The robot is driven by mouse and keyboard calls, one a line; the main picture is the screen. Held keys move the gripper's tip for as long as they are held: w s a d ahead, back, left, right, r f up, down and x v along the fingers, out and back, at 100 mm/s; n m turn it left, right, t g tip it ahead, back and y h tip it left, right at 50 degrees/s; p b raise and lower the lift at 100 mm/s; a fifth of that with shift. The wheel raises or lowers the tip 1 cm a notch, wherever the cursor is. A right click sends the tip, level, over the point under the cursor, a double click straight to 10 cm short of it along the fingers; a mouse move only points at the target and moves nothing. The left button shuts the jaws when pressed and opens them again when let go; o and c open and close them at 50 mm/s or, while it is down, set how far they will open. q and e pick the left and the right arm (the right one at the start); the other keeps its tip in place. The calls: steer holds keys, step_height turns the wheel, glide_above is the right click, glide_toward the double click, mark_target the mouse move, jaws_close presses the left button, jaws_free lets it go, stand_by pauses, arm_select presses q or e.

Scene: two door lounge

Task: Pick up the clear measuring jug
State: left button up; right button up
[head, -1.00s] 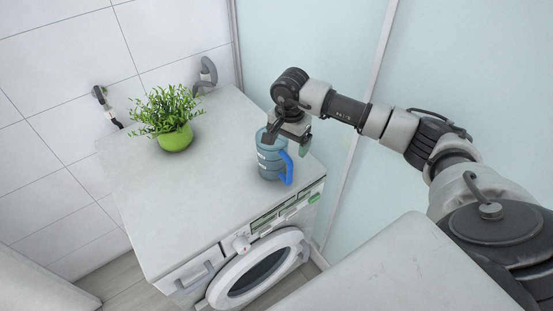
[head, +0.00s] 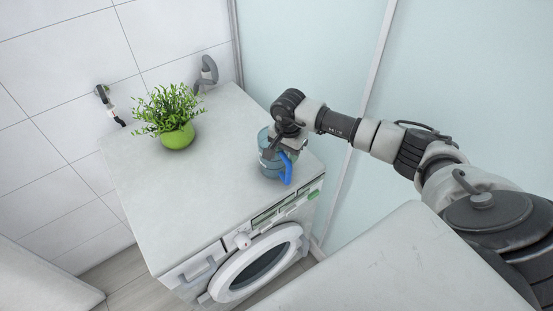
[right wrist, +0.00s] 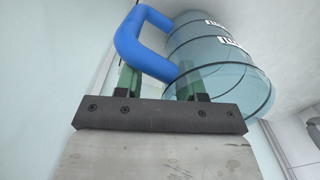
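The clear measuring jug (head: 268,163) is a bluish transparent cylinder with a blue handle (head: 287,169). It stands upright on the white washing machine top, near its right front corner. My right gripper (head: 281,145) is down at the jug's upper part, beside the handle. In the right wrist view the jug (right wrist: 215,60) fills the upper right. The two greenish fingers of my right gripper (right wrist: 159,83) are apart there, with the lower end of the handle crossing in front of them. I cannot tell whether either finger touches the jug. My left gripper is not in view.
A green potted plant (head: 177,136) stands at the back left of the washing machine top (head: 190,200). The machine's round door (head: 258,262) is at the front. A frosted panel (head: 310,60) rises close on the right. The middle of the top is clear.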

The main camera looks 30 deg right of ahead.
jaws_close()
steer(key=shift+r, duration=0.1)
